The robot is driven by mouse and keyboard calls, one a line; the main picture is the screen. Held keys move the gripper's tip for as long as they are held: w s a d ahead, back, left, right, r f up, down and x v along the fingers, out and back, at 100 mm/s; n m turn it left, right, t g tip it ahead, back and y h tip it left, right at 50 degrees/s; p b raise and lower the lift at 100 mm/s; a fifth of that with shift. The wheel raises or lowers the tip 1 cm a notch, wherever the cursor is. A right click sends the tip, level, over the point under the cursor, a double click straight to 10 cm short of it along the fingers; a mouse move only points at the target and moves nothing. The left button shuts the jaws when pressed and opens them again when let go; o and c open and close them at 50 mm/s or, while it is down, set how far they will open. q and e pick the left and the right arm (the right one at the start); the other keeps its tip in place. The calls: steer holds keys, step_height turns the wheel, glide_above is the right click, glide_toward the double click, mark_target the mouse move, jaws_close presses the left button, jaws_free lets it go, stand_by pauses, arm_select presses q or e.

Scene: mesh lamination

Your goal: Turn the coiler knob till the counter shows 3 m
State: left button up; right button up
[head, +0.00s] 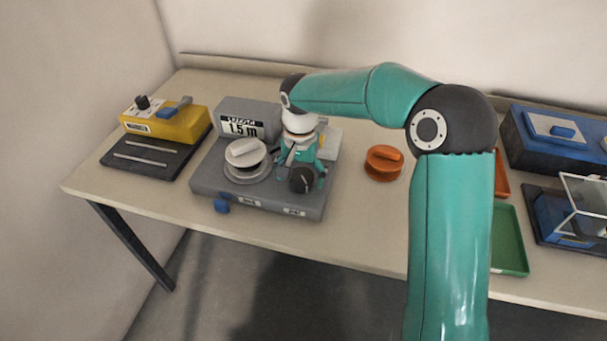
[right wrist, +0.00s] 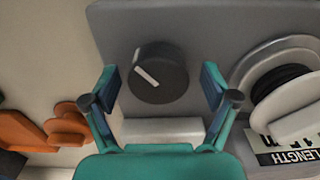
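The grey coiler (head: 262,200) stands on the table, left of centre in the head view. Its counter (head: 242,126) reads 1.5 m; in the right wrist view only part of the LENGTH label (right wrist: 294,157) and digits shows. The round dark knob (head: 302,180) is at the coiler's right front; in the right wrist view the knob (right wrist: 158,72) carries a pale pointer line. My right gripper (head: 300,160) is over the knob, fingers apart; in the right wrist view they stand either side of it with gaps, not touching. My left gripper is not in view.
A white reel (head: 246,155) sits left of the knob on the coiler. A yellow sealer (head: 176,122) stands further left. An orange spool (head: 384,162) lies to the right, then a green tray (head: 508,240) and a blue machine (head: 560,140). The table front is clear.

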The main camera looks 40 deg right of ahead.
mark_target(301, 177)
step_height(301, 177, up, 12)
stand_by(0.7)
steer(key=shift+s+f, duration=0.1)
stand_by(0.3)
